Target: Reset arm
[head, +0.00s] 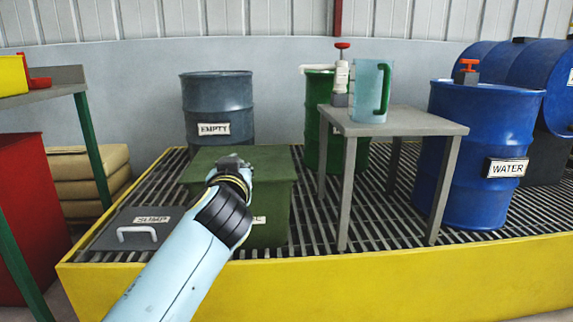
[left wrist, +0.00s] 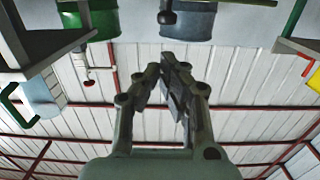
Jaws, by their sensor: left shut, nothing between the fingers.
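My left arm comes in from the lower left of the head view. Its gripper (head: 232,163) is in front of the green bin (head: 270,190) and hides part of its lid and label. In the left wrist view the left gripper (left wrist: 175,68) has its fingers together, with nothing between them. That view looks up toward the white ceiling and appears upside down. My right gripper shows in neither view.
A yellow-edged grating (head: 380,225) carries a grey EMPTY drum (head: 217,95), a green drum (head: 314,120), a blue WATER drum (head: 470,150) and a SUMP lid (head: 128,235).

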